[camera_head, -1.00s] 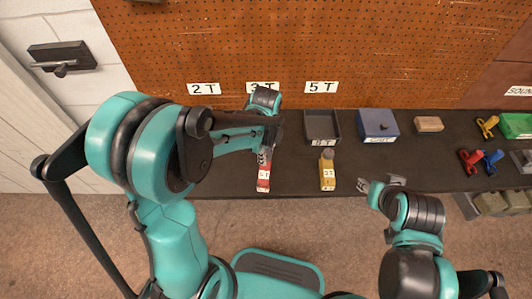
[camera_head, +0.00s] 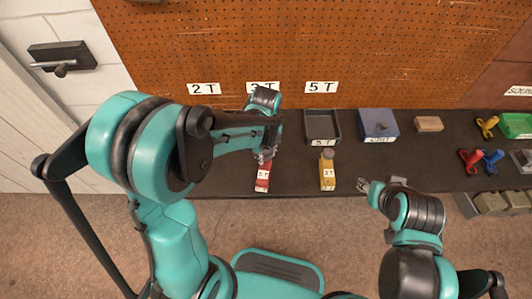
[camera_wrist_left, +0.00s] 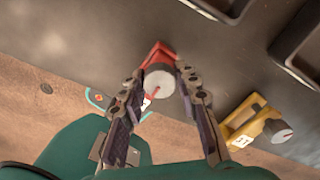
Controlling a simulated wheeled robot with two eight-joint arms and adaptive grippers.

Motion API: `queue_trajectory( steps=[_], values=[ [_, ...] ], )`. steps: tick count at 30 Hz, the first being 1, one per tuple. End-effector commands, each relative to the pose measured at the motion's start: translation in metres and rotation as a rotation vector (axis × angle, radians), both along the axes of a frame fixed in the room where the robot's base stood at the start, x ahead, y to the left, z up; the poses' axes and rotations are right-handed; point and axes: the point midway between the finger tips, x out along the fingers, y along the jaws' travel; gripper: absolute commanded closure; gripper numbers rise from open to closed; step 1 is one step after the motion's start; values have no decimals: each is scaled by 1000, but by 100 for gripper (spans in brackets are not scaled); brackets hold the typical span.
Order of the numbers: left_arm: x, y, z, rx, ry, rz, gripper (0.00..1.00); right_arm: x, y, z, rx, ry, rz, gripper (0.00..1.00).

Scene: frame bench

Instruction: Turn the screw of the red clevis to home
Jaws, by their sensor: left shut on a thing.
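The red clevis (camera_head: 262,182) lies near the front edge of the bench, with a white label on it. Its screw has a round grey head with a red mark, seen in the left wrist view (camera_wrist_left: 160,83); part of the red body (camera_wrist_left: 157,52) shows behind it. My left gripper (camera_head: 266,155) reaches down over the clevis, and its two fingers stand on either side of the screw head, shut on it. The fingers hide part of the clevis. My right gripper (camera_head: 380,183) is open and empty near the front edge, right of the yellow clevis.
A yellow clevis (camera_head: 327,175) stands to the right of the red one. Behind it are a dark tray (camera_head: 322,139), a blue box (camera_head: 377,122) and a tan block (camera_head: 429,124). Coloured small parts lie at the far right. My left arm covers the left part of the bench.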

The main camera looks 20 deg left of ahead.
Motion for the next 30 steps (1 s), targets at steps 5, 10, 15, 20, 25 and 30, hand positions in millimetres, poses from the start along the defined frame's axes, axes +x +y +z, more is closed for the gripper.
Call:
queue_trajectory(
  steps=[5,10,15,20,25,30],
  values=[
    [0,0,0,0,0,1,98,0,0,0,0,0,0,60],
    [0,0,0,-1,-1,1,59,0,0,0,0,0,0,60],
    [0,0,0,0,0,1,48,0,0,0,0,0,0,60],
    [0,0,0,0,0,2,48,0,0,0,0,0,0,60],
    [0,0,14,0,0,2,48,0,0,0,0,0,0,60],
    [0,0,49,0,0,2,48,0,0,0,0,0,0,60]
  ],
)
